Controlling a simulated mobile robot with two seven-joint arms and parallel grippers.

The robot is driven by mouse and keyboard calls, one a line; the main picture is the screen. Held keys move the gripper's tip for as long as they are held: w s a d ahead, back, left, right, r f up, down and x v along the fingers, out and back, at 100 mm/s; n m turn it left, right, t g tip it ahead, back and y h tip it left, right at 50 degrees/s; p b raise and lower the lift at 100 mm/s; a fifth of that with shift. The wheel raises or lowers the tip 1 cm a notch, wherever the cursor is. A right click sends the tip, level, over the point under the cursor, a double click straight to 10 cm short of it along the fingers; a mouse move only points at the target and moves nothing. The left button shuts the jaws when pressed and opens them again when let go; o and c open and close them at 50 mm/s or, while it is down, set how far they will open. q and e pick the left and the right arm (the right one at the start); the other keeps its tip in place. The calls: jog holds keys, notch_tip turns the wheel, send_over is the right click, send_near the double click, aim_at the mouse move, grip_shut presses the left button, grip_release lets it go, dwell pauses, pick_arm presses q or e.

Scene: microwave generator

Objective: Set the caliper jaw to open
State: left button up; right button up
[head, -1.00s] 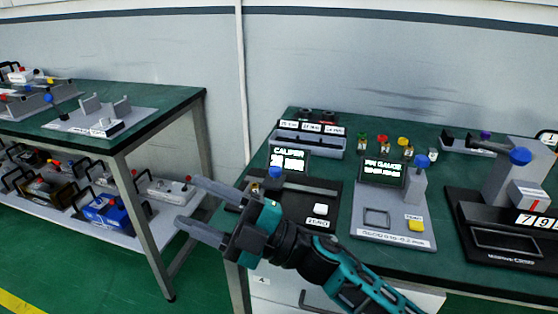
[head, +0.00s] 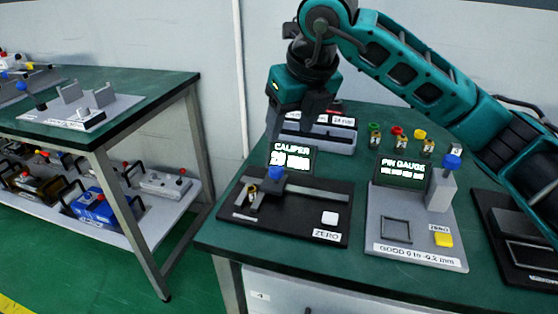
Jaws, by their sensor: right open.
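The caliper (head: 285,205) is a black base on the green bench with a grey rail and jaws. It has a blue knob (head: 277,173), a white ZERO button (head: 330,218) and a lit CALIPER display (head: 291,160). A small brass-coloured piece (head: 252,191) stands by the jaws at the left of the rail. I cannot tell whether the jaws touch it. My right gripper (head: 293,121) points down, open, above the grey tray behind the caliper, apart from the blue knob. My left gripper is not in view.
The pin gauge station (head: 413,225) stands to the right of the caliper, with several coloured-top pins (head: 396,132) behind it. The grey tray (head: 318,138) lies behind the caliper display. My right arm spans the upper right. A second bench (head: 125,95) is at the left.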

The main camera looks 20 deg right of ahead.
aim_at(277, 168)
jog(key=x, duration=1.2)
jog(key=shift+w+f+b, duration=0.1)
jog(key=shift+f+b, duration=0.25)
jog(key=shift+b, duration=0.05)
grip_shut()
jog(key=shift+d, duration=0.1)
